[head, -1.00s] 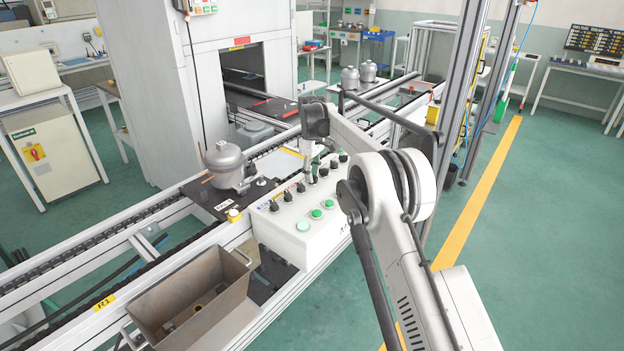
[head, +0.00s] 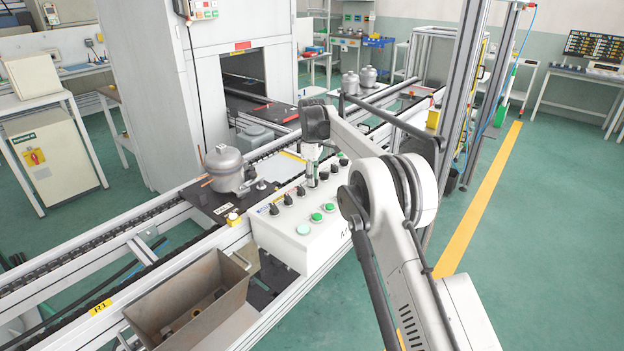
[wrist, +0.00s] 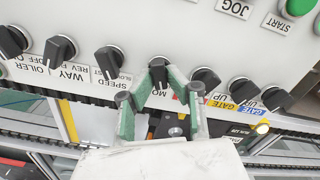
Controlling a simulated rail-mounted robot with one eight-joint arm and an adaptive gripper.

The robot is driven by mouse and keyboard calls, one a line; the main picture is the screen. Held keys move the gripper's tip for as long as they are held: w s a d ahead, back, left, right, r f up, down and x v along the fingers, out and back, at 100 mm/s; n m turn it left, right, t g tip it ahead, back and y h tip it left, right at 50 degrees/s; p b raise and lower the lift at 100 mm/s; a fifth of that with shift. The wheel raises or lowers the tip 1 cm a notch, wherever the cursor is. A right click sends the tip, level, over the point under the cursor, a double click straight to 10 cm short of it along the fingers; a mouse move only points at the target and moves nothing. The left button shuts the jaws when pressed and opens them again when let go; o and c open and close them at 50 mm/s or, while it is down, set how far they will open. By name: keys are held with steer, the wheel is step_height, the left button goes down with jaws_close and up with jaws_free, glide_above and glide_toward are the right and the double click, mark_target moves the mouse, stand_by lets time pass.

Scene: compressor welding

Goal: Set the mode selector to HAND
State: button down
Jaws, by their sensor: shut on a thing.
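The control box (head: 275,243) is a white panel on the conveyor frame with a row of black selector knobs and green buttons. In the wrist view, my gripper (wrist: 158,90) has its green-padded fingers on both sides of one black knob (wrist: 158,73), shut on it. The label by this knob starts with "MO"; the rest is hidden behind a finger, so its position words cannot be read. The knob's pointer direction is unclear. In the head view my gripper (head: 311,178) reaches down to the knob row, and the held knob is hidden there.
Close neighbours are the speed knob (wrist: 110,60) on the left and another black knob (wrist: 205,78) on the right. Green buttons (head: 316,217) sit along the box front. A grey compressor (head: 228,168) stands on the conveyor behind, and a brown metal bin (head: 165,305) is at front left.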

steer(key=c, duration=1.7)
jaws_free()
step_height(320, 180, up, 12)
steer(key=shift+r, duration=0.1)
